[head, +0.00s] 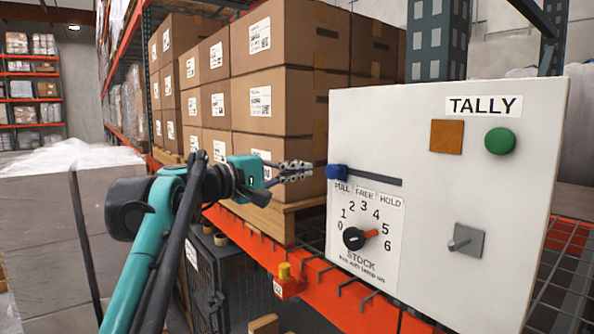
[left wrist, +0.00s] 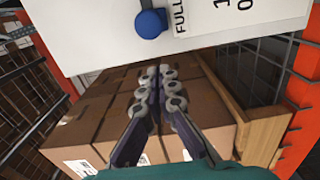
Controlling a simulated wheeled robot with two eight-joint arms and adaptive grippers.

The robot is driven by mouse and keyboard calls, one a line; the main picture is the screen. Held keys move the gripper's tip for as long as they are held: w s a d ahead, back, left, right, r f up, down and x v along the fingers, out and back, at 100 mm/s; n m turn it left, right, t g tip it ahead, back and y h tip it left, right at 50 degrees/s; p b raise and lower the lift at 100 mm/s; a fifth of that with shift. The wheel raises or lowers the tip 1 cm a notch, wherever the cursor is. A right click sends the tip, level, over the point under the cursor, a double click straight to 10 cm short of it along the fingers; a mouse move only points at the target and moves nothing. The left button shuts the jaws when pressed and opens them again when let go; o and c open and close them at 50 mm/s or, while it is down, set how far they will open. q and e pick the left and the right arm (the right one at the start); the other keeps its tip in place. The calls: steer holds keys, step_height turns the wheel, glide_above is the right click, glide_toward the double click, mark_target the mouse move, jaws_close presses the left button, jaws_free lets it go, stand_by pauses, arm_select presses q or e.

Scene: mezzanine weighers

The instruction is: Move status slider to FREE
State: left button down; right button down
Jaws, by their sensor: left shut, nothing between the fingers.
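The status slider has a blue knob (head: 336,172) at the left end of a dark horizontal slot (head: 375,180) on the white TALLY panel (head: 400,120). The labels FULL, FREE and HOLD run below the slot, and the knob is above FULL. My left gripper (head: 305,171) is shut and empty, just left of the panel's left edge and level with the knob, apart from it. In the left wrist view the blue knob (left wrist: 151,23) is beyond the closed fingertips (left wrist: 155,75), with a gap between. My right gripper is not in view.
The panel also carries an orange square (head: 446,136), a green button (head: 499,141), a STOCK dial (head: 354,238) with a red pointer, and a grey toggle plate (head: 466,241). Stacked cartons (head: 285,100) stand behind my gripper. An orange rack beam (head: 330,300) runs below the panel.

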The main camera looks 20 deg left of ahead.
arm_select(q)
steer(key=shift+p+x, duration=0.65)
steer(key=shift+x, duration=1.5)
steer(key=shift+s+d, duration=0.1)
steer(key=shift+d, duration=0.1)
